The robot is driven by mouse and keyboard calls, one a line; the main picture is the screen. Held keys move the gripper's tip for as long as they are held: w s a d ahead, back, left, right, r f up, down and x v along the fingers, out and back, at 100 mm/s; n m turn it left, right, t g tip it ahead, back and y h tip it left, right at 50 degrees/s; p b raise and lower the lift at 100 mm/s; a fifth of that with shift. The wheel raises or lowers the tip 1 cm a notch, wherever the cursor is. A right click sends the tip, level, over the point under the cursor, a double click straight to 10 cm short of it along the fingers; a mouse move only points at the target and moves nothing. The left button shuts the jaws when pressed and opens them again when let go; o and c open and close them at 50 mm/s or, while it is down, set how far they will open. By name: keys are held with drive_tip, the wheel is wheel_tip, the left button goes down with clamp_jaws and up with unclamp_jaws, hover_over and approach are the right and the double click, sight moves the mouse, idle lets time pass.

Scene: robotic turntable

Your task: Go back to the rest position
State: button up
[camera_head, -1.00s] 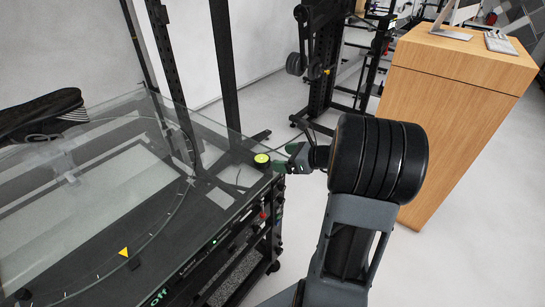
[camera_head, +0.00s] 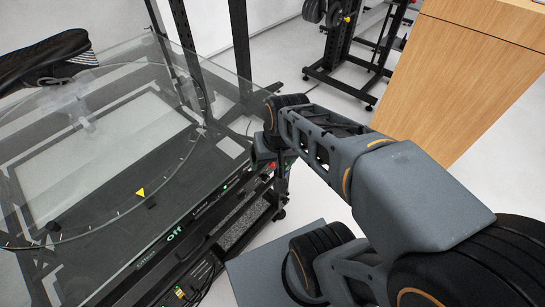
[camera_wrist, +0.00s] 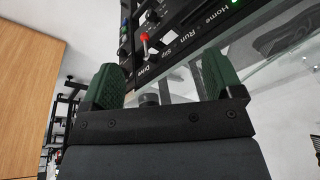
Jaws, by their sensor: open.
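My gripper (camera_wrist: 163,78) shows in the wrist view with its two green fingers spread apart and nothing between them. In the head view my arm reaches from the lower right to the turntable's (camera_head: 150,120) right corner. My fingers cannot be made out there, hidden behind or beside the dark wrist joint.
A yellow triangle marker (camera_head: 140,192) shows at the glass's front. A wooden cabinet (camera_head: 480,75) stands at the right, and a black rack (camera_head: 345,50) behind. Light floor (camera_head: 285,65) is open between turntable and rack.

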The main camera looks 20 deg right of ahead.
drive_tip(key=shift+s+r+n+t+h, duration=0.2)
drive_tip(key=shift+n+t+h, duration=0.15)
drive_tip(key=shift+n, duration=0.75)
drive_tip(key=shift+r, duration=0.1)
wheel_tip(320, 180, up, 11)
drive_tip(key=p, duration=1)
drive_tip(key=shift+a, duration=0.35)
drive_tip(key=shift+t, duration=0.25)
